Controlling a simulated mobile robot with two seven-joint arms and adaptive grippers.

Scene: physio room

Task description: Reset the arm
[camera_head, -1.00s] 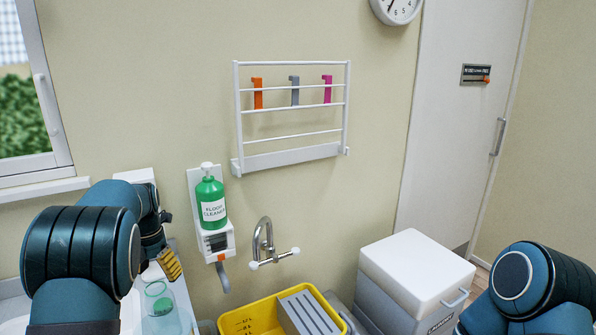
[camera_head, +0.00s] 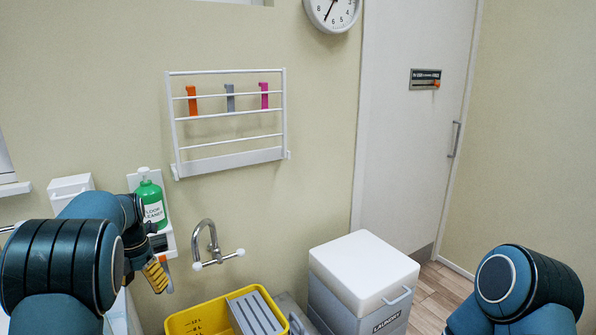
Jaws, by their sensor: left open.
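My left arm comes in from the left edge, and its gripper (camera_head: 157,276) shows beside the green floor cleaner bottle's holder, with yellowish finger pads. It is open, and I see nothing between its fingers. It hangs in front of the wall, left of the tap (camera_head: 212,243). My right arm (camera_head: 515,290) shows at the lower right only as its upper links. The right gripper is outside the view.
A green floor cleaner bottle (camera_head: 152,204) stands in a wall holder close behind my left arm. A yellow bucket (camera_head: 186,324) is below the tap. A laundry bin (camera_head: 362,268) stands right of it. A wall rack (camera_head: 228,160) hangs above. Wooden floor (camera_head: 440,288) is clear by the door.

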